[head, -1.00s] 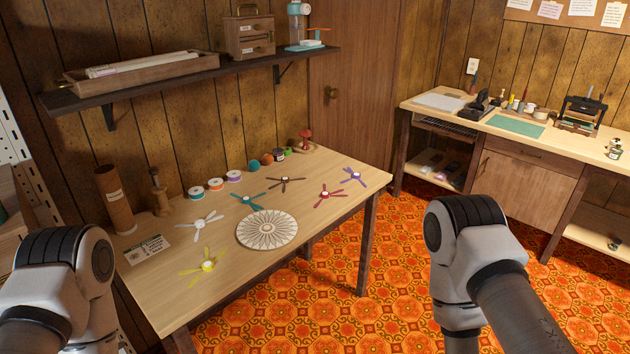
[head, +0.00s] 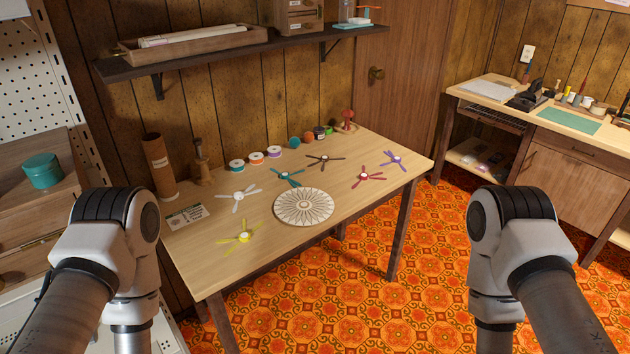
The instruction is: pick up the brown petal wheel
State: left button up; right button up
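The brown petal wheel (head: 325,159) lies flat on the wooden table (head: 208,268), toward its back edge. It has thin dark brown petals around a small hub. A teal petal wheel (head: 287,176) lies to its left and a red one (head: 367,177) to its front right. My two arms rise at the left and right of the head view.
Purple (head: 395,160), white (head: 238,196) and yellow (head: 241,237) petal wheels and a round patterned disc (head: 304,206) share the table. Spools and balls line its back. A shelf (head: 240,50) hangs above. A second bench (head: 560,125) stands right.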

aim_at(324, 159)
jog(key=i+l+u, duration=0.15)
jog(key=u, duration=0.3)
jog(key=l+u, duration=0.5)
jog(key=i+l+u, duration=0.1)
jog(key=l+u, duration=0.15)
jog(key=u, duration=0.2)
